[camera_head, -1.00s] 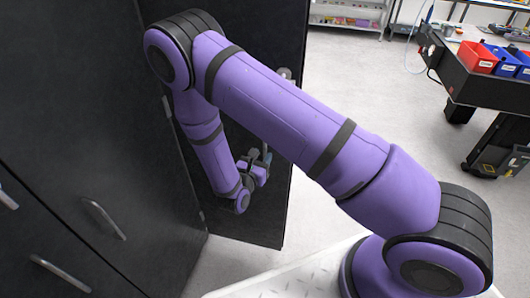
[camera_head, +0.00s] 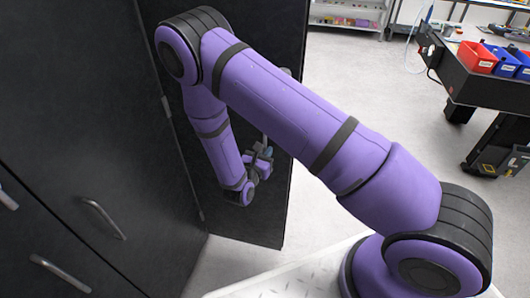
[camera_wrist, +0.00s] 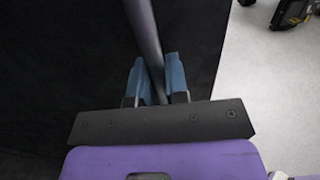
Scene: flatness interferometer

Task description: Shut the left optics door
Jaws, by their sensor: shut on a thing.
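The left optics door (camera_head: 268,215) is a tall black panel standing open, out from the dark cabinet front. Its upper part is partly hidden behind my purple arm. My gripper (camera_head: 264,153) is low on this door's face, near its free edge. In the wrist view, the blue fingertips (camera_wrist: 158,82) of my gripper are shut on the door handle (camera_wrist: 143,32), a long grey bar running up the picture. The black door face (camera_wrist: 70,70) lies behind the bar.
The cabinet front (camera_head: 75,120) with metal handles (camera_head: 104,218) fills the left. Pale floor (camera_head: 345,110) is open right of the door. A dark bench (camera_head: 475,80) with red and blue bins stands at the right, shelves at the back.

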